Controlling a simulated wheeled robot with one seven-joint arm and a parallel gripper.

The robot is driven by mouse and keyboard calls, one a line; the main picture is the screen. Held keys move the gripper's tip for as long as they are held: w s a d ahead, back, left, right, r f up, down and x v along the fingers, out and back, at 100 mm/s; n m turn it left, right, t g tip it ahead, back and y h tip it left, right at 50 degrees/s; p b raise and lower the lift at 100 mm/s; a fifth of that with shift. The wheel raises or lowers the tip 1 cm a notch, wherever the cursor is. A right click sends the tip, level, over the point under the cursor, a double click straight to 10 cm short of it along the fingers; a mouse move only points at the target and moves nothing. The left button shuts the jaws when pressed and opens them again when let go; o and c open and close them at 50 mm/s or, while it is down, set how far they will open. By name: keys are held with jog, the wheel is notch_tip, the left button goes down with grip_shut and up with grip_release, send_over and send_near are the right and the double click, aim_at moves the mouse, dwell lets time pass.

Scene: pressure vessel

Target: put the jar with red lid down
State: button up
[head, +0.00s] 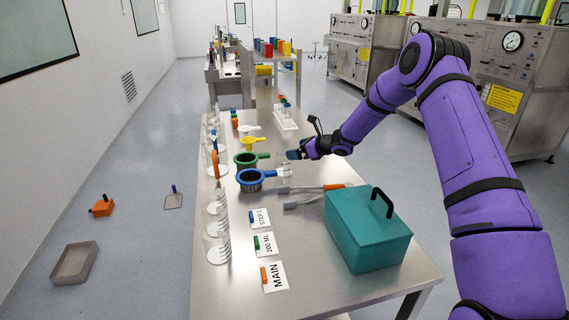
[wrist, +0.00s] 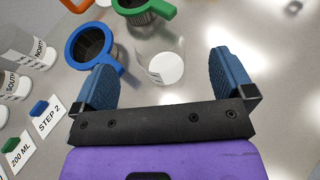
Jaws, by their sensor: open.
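My gripper (head: 293,155) is open over the middle of the steel table, and its two blue fingers also show in the wrist view (wrist: 161,62). A clear jar (wrist: 165,68) with a white disc stands between and just beyond the fingers, apart from both. In the head view the clear jar (head: 285,169) stands on the table just below my gripper. I see no red lid on it; a lid cannot be made out in either view.
A blue strainer (head: 252,178) and a green strainer (head: 245,159) stand left of the jar. Label cards (head: 265,244) and clear cylinders (head: 217,245) line the left edge. Bare table (wrist: 270,95) shows right of my fingers.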

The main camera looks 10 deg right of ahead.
aim_at(283, 150)
jog(key=shift+x, duration=3.45)
jog(key=shift+s+a, duration=0.1)
jog(key=shift+a, duration=0.05)
jog(key=c, duration=1.1)
jog(key=shift+o, duration=0.2)
